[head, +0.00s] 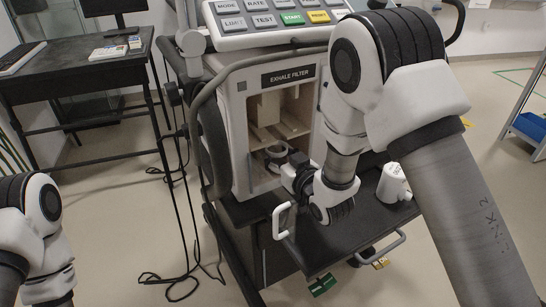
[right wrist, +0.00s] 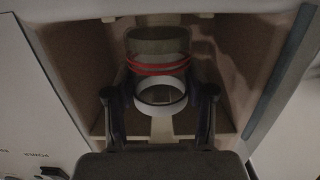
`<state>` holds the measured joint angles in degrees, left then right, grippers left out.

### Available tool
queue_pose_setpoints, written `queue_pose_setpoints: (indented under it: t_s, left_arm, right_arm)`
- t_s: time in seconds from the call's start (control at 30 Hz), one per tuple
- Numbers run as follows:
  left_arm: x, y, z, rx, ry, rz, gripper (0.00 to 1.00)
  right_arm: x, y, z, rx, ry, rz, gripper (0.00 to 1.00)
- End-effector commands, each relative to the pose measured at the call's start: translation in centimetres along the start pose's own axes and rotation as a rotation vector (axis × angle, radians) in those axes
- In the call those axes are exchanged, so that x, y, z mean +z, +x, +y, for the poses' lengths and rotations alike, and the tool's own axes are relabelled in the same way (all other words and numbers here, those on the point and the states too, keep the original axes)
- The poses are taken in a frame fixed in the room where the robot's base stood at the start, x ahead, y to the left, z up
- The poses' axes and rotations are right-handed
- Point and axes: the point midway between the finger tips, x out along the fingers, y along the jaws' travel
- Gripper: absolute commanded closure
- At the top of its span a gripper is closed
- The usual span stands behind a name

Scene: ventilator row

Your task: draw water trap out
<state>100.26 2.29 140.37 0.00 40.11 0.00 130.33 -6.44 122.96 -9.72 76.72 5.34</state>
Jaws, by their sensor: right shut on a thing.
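The water trap (right wrist: 158,75) is a clear cup with red bands and a white ring at its near end. It is inside the open compartment labelled EXHALE FILTER (head: 272,125). My right gripper (right wrist: 160,97) reaches into this compartment, with one finger on each side of the trap, shut on it. In the head view the right gripper (head: 284,163) is at the compartment's lower opening, and the trap shows only as a small greyish ring (head: 273,153). My left gripper is out of view; only part of the left arm shows at the lower left.
The compartment walls (right wrist: 75,60) stand close on both sides of the gripper. Below the opening is a black shelf (head: 345,228) with white handles and a white cup (head: 393,183). A button panel (head: 272,17) is above. A dark side table (head: 75,75) stands at the left.

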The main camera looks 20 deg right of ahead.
Motion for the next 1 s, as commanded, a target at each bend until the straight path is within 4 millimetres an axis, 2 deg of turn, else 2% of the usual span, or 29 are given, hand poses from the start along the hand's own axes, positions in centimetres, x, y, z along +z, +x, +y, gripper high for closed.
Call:
queue_pose_setpoints:
  t_s: [1.0]
  left_arm:
    - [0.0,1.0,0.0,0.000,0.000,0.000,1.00]
  right_arm:
    - [1.0,-8.1,0.0,0.000,0.001,-0.001,0.81]
